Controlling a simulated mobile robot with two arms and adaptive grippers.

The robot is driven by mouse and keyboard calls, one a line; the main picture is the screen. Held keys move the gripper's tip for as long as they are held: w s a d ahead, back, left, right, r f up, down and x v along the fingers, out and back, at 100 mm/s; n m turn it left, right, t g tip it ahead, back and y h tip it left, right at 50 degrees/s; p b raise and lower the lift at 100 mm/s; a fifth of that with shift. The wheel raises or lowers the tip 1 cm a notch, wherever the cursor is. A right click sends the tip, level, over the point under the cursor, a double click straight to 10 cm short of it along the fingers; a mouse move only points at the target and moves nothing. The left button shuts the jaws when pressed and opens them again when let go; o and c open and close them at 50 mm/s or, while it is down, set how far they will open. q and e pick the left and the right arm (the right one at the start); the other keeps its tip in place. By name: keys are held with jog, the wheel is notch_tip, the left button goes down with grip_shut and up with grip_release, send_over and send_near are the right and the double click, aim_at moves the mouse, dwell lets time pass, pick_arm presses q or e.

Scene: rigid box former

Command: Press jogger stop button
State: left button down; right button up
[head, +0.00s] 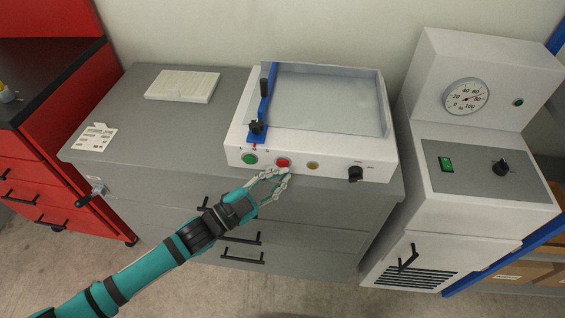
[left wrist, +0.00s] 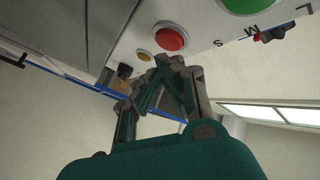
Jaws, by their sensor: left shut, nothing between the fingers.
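The jogger (head: 310,165) is a white machine with a tray top on the grey cabinet. Its front panel has a green button (head: 250,159), a red button (head: 283,163), an amber button (head: 313,165) and a black knob (head: 355,173). My left gripper (head: 284,174) is shut and empty, with its fingertips just in front of and below the red button. In the left wrist view the red button (left wrist: 171,37) is right ahead of the fingertips (left wrist: 172,62). I cannot tell whether they touch it. My right gripper is not in view.
The grey cabinet (head: 140,110) carries a paper stack (head: 182,86) and a label card (head: 95,137). A white machine with a gauge (head: 466,97) stands at the right. A red drawer unit (head: 70,115) stands at the left. Open floor lies in front.

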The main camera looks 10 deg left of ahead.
pick_arm(q)
jog(key=s+p, duration=0.2)
jog(key=s, duration=0.3)
jog(key=shift+a, duration=0.1)
jog(key=shift+w, duration=0.1)
dwell(0.8)
